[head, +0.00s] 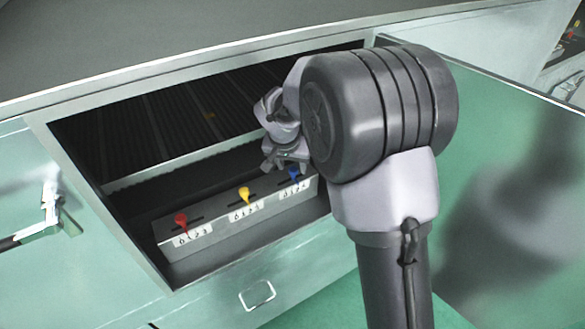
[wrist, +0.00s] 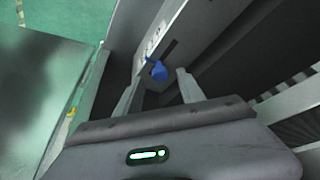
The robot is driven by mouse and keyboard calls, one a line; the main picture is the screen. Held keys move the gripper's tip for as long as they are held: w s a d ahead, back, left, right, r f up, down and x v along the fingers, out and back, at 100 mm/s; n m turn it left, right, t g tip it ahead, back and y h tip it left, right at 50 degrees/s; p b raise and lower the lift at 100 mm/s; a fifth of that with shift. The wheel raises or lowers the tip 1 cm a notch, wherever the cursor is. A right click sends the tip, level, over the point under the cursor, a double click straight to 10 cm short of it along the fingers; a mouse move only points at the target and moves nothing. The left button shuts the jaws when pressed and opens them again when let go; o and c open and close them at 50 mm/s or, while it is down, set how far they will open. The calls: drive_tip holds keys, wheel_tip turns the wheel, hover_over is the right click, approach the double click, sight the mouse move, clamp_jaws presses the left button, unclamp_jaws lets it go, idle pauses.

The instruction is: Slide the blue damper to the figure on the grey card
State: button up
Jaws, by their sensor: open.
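The blue damper (head: 294,174) is a small knob in a slot at the right end of a grey metal block (head: 232,226) inside the open cabinet. A white label with small figures (head: 294,190) is below it. My gripper (head: 285,163) is open, pointing down over the block's right end. In the wrist view, the blue damper (wrist: 158,71) shows between the two finger tips, with gaps on both sides. Part of its slot shows beyond it. I cannot tell how far down the fingers reach. I see no grey card in either view.
A red knob (head: 181,219) and a yellow knob (head: 244,194) stand along the same block, each with its own label. A dark ribbed rack (head: 165,118) lies behind. The cabinet's top edge (head: 200,70) and the green door panel (head: 510,180) at right bound the space.

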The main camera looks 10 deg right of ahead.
drive_tip(key=shift+x, duration=1.15)
drive_tip(key=shift+r, duration=0.1)
drive_tip(key=shift+c, duration=0.5)
clamp_jaws()
